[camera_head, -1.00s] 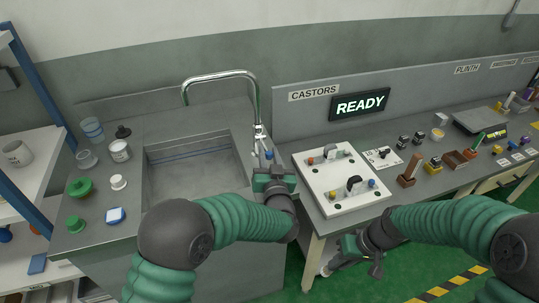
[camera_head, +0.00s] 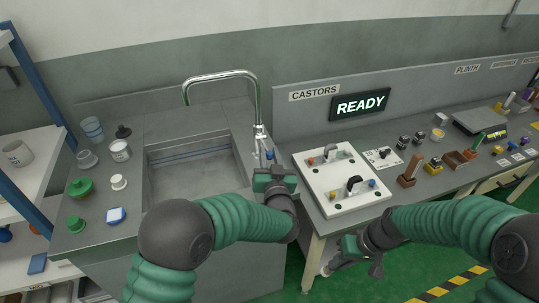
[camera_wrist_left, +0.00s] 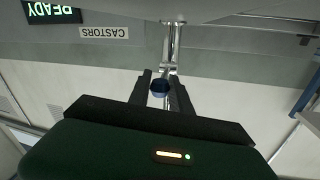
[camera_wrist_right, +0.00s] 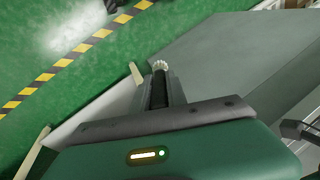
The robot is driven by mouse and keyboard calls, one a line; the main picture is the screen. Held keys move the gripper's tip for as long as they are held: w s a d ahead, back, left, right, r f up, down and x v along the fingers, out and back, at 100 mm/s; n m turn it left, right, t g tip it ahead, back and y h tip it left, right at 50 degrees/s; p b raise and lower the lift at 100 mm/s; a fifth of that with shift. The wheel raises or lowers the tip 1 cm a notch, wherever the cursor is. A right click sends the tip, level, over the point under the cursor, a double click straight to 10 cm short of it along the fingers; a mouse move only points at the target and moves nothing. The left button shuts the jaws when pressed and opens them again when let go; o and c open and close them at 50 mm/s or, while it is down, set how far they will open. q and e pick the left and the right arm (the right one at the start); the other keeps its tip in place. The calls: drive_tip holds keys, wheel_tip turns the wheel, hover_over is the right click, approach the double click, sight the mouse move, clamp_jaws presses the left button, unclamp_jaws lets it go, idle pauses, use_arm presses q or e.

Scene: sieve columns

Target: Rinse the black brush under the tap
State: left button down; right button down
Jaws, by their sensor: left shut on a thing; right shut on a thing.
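The chrome tap (camera_head: 222,76) arches over the grey sink basin (camera_head: 190,180), and I see no water under its spout. My left gripper (camera_head: 267,168) is at the tap's base, shut on the blue tap handle (camera_head: 269,155). In the left wrist view the round blue handle (camera_wrist_left: 160,86) sits between the fingertips. My right gripper (camera_head: 340,258) is low in front of the bench, away from the sink. It is shut on the black brush; pale bristles (camera_wrist_right: 160,65) stick out past the fingertips in the right wrist view. Its handle is mostly hidden between the fingers.
A white fixture board (camera_head: 340,205) lies on the bench right of the tap, below a READY sign (camera_head: 360,104). Green floor is open below the right gripper.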

use_arm(q)
drive_tip(key=shift+d, duration=0.15)
